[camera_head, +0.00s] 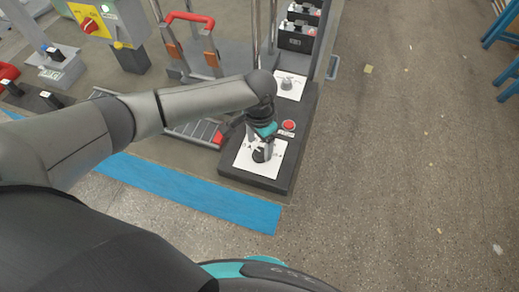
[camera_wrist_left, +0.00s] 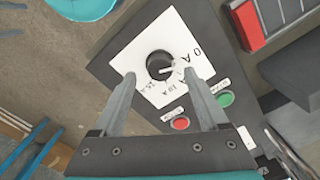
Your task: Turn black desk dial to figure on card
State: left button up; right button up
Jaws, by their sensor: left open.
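The black dial (camera_head: 261,155) sits on a white scale plate (camera_head: 243,163) at the near end of a dark desk panel. In the left wrist view the round black dial (camera_wrist_left: 159,65) has a pale pointer mark toward its right side. The white plate (camera_wrist_left: 152,33) around it carries printed figures, including 0 A at the upper right. My left gripper (camera_head: 262,146) is open at the dial. In the left wrist view its fingers (camera_wrist_left: 159,74) stand on either side of the dial, with gaps showing. I cannot make out a separate card with a figure. My right gripper is out of view.
A red button (camera_head: 288,125) is close beside the plate; the left wrist view also shows a green button (camera_wrist_left: 226,99). A second dial (camera_head: 287,84) is farther along the panel. A red-handled trolley (camera_head: 190,18) stands behind my left arm.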

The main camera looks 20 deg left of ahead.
aim_at(260, 154)
pick_arm(q)
jog(key=shift+f, duration=1.25)
grip_shut()
